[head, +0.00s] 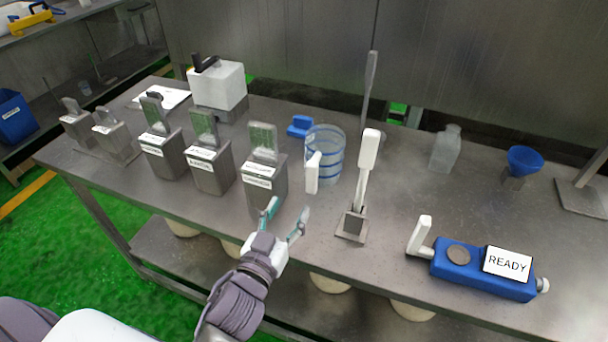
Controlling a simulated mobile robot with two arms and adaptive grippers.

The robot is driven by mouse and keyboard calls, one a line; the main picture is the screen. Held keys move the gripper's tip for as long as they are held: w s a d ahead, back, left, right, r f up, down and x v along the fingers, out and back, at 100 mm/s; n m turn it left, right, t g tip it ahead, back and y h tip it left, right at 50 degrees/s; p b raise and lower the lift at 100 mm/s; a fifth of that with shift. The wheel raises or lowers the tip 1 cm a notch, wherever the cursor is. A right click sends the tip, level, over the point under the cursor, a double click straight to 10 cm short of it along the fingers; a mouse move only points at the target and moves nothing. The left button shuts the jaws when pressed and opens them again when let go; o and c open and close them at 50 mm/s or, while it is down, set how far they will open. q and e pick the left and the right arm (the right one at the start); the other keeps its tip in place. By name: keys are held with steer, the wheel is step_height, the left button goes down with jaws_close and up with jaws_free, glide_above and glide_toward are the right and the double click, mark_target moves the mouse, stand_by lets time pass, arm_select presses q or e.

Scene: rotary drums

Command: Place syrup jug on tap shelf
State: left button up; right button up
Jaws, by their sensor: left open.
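A clear jug with blue bands (328,148), likely the syrup jug, stands upright on the steel table near the middle of the head view. Its white handle (312,173) faces the front of the table. Just right of it is a tall stand with a white lever (368,150) and a small square plate (352,226) at its foot; I cannot tell if this plate is the tap shelf. My left gripper (286,212) is open and empty at the table's front edge, in front of and a little left of the jug, apart from it. My right gripper is not in view.
Several labelled metal boxes with upright paddles (211,165) stand left of the jug. A blue device with a READY screen (480,268) lies at front right. A clear bottle (446,148) and blue funnel (524,160) stand farther back.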

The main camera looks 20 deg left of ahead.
mark_target(310, 176)
arm_select(q)
steer(key=w, duration=0.2)
steer(key=w+p, duration=0.1)
steer(key=w, duration=0.5)
steer(key=shift+w+d+f, duration=0.1)
steer(key=shift+w+d, duration=0.05)
steer(key=shift+d, duration=0.1)
steer(key=shift+w+p, duration=0.3)
steer(key=shift+w, duration=0.05)
steer(key=shift+w+f+p, duration=0.15)
steer(key=shift+w+p, duration=0.15)
steer(key=shift+w, duration=0.7)
steer(key=w, duration=0.3)
steer(key=shift+w+d+f, duration=0.1)
steer(key=shift+d+f, duration=0.05)
steer(key=shift+f, duration=0.15)
steer(key=shift+w, duration=0.15)
steer(key=c, duration=1)
jaws_close()
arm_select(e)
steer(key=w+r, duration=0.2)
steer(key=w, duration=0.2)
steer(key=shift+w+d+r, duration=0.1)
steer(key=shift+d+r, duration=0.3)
